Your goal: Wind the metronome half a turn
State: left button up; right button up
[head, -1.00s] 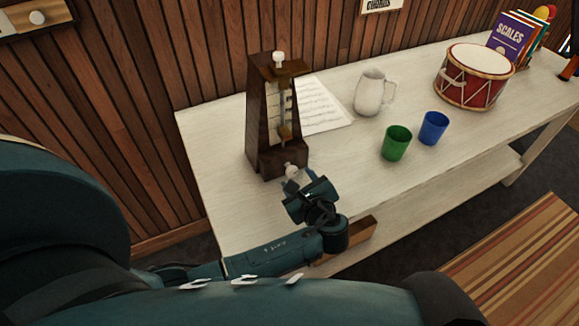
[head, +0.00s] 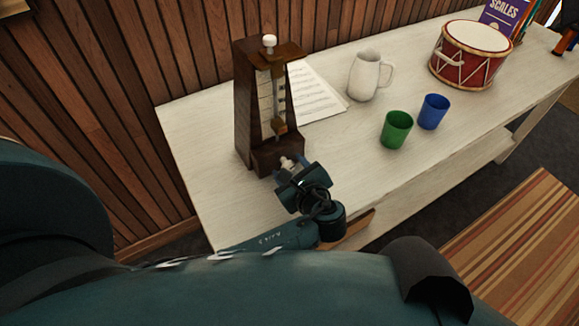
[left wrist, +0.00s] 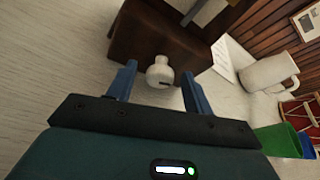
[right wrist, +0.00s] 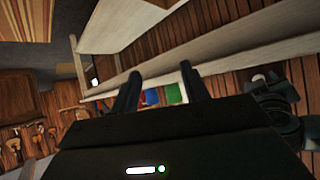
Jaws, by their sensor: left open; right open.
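The metronome (head: 262,110) is a dark wooden, tapered box standing upright at the left end of the white table. It has a white knob on top and a pale winding knob (head: 288,164) low on its front. In the left wrist view the winding knob (left wrist: 160,72) sits between the fingers of my left gripper (left wrist: 159,84), which is open, with a gap on each side. The metronome's lower body (left wrist: 155,40) is right behind it. My right gripper (right wrist: 159,90) is open and empty, away from the metronome.
The white table (head: 200,135) also holds sheet music (head: 316,94), a white mug (head: 365,76), a green cup (head: 396,130), a blue cup (head: 433,111) and a red drum (head: 468,56). A wood-panelled wall (head: 120,60) stands close behind. A striped rug (head: 520,240) lies on the floor.

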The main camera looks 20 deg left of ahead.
pick_arm(q)
jog(key=c, duration=0.9)
jog(key=shift+r+p, duration=0.25)
jog(key=shift+p, duration=0.45)
jog(key=shift+c, duration=0.2)
jog(key=shift+r+m+g+y+p, duration=0.1)
jog(key=shift+m+g+y+p, duration=0.25)
jog(key=shift+m+p, duration=0.45)
jog(key=shift+w+d+g+p, duration=0.15)
jog(key=shift+g+p, duration=0.2)
jog(key=shift+p, duration=0.2)
jog(key=shift+f+m+g+y, duration=0.25)
jog(key=shift+m+g+y, duration=0.1)
jog(key=shift+m, duration=0.35)
jog(key=shift+w+m+g+y, duration=0.15)
jog(key=shift+m+g+y, duration=0.25)
jog(key=shift+m, duration=0.4)
pick_arm(e)
jog(key=shift+s+d+r+g, duration=0.3)
jog(key=shift+d+r+g, duration=0.1)
jog(key=shift+d, duration=0.1)
